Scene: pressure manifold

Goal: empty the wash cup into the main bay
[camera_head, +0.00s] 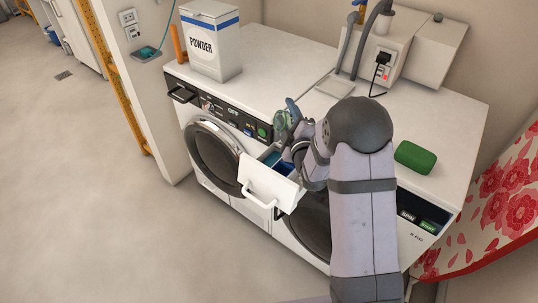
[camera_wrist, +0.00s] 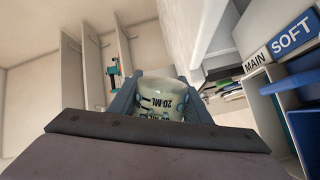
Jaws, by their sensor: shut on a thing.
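My gripper (camera_head: 287,117) is shut on the pale green wash cup (camera_head: 281,127), which it holds above the far left end of the open drawer (camera_head: 262,185). In the wrist view the cup (camera_wrist: 162,97) sits between the two blue-grey fingers of my gripper (camera_wrist: 160,92), and its "20 ML" marking reads upside down. The cup looks tipped over; its contents cannot be made out. The drawer has blue-lined compartments, partly hidden by my arm in the head view. In the wrist view the MAIN label (camera_wrist: 256,60) is at the right, beside the blue SOFT label (camera_wrist: 294,35).
A white powder box (camera_head: 210,42) stands on the left machine top. A green block (camera_head: 415,158) lies on the right machine top. Hoses and a plug box (camera_head: 383,62) are at the back. Red floral cloth (camera_head: 500,205) hangs at the right. Open floor lies left.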

